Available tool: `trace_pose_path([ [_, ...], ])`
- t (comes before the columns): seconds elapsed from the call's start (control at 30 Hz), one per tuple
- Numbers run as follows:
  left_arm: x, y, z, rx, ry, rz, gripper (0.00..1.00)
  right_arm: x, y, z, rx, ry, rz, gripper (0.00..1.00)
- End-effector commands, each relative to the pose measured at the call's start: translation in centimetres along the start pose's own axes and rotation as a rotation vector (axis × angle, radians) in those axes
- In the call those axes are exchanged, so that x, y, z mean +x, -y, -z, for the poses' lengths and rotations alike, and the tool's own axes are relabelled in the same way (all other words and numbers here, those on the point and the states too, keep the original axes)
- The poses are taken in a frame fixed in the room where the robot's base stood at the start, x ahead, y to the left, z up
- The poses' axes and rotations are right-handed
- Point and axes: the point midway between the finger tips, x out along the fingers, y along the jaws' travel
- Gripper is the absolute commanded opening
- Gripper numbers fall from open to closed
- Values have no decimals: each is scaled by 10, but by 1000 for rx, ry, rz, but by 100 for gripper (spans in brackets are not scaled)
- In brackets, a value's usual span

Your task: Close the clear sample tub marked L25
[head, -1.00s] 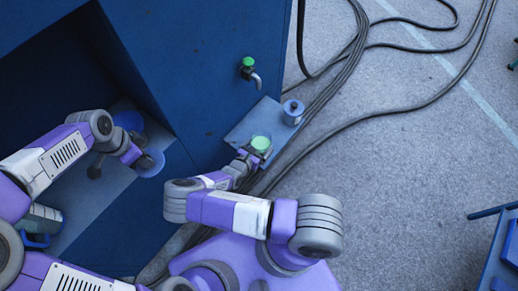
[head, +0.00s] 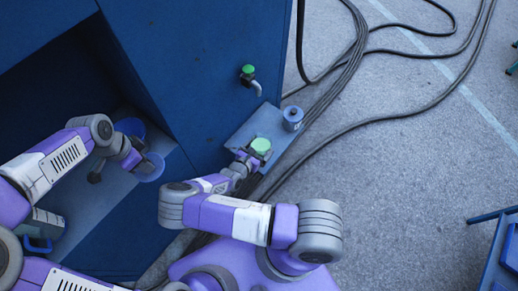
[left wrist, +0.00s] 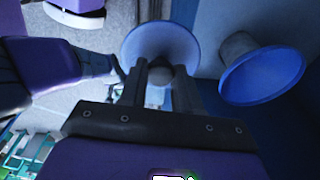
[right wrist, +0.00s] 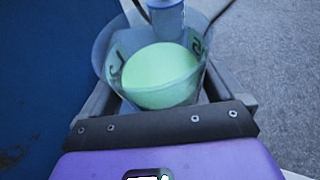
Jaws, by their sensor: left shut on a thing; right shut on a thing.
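The clear tub (head: 261,147) stands open on a small ledge outside the blue cabinet, with pale green contents. In the right wrist view the tub (right wrist: 125,88) sits between my right fingers, with partly legible dark marks on its wall. My right gripper (head: 250,159) is shut on it. My left gripper (head: 141,162) is in the cabinet's recess, shut on the knob of a translucent blue lid (head: 152,168). In the left wrist view the knob of this lid (left wrist: 160,40) is between the fingers. A second blue lid (left wrist: 262,75) with a grey knob is beside it, apart.
A small blue-topped jar (head: 292,118) stands on the ledge (head: 262,118) behind the tub. A green-topped tap (head: 249,76) sticks out of the cabinet wall above. The cabinet's edge (head: 150,90) lies between my two grippers. Black cables (head: 330,85) run past the ledge.

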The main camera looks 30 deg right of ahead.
Motion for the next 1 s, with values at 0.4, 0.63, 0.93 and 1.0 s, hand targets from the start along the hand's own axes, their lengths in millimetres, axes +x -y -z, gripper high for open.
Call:
trace_pose_path([
  [0.4, 0, 0, 0, 0, 0, 0, 2, 0, 0, -1, 0, 2, 0, 46],
  [0.63, 0, 0, 0, 0, 0, 0, 2, 0, 0, -1, 0, 2, 0, 33],
  [0.93, 3, 2, -3, -75, 7, 9, 2, -10, -11, -16, 0, 9, -16, 33],
  [1.0, 5, 5, -6, -150, 12, 19, 2, -18, -20, -30, 0, 14, -29, 33],
])
